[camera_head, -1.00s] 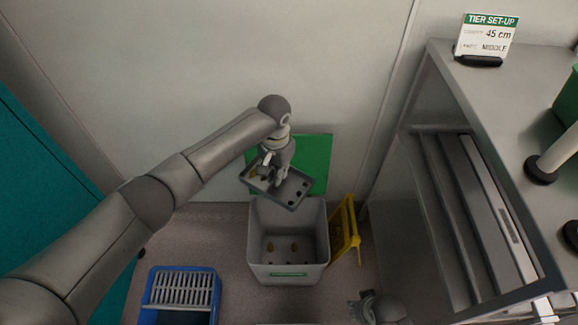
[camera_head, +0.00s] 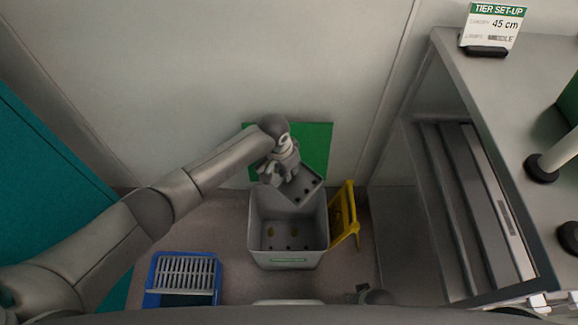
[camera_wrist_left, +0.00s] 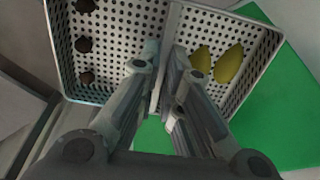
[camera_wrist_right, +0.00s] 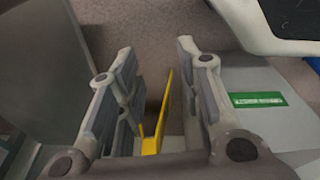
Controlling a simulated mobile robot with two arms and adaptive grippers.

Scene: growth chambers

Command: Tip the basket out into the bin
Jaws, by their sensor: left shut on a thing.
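My left gripper (camera_head: 283,172) is shut on the middle divider of a grey perforated basket (camera_head: 300,197), held tilted over the back of the bin's opening. In the left wrist view, the basket (camera_wrist_left: 172,20) has several dark round pieces (camera_wrist_left: 84,45) on one side of the divider and two yellow pieces (camera_wrist_left: 229,64) on the other. The grey bin (camera_head: 290,262) stands on the floor below, with a few yellow and dark pieces showing at its bottom. My right gripper (camera_wrist_right: 155,75) is open and empty, low beside the bin; it is partly hidden in the head view (camera_head: 360,292).
A blue crate (camera_head: 152,283) with a white slatted rack stands left of the bin. A yellow folding stand (camera_head: 345,215) is close on its right. A green panel (camera_head: 318,145) is behind it. A grey bench with shelves (camera_head: 480,110) fills the right side.

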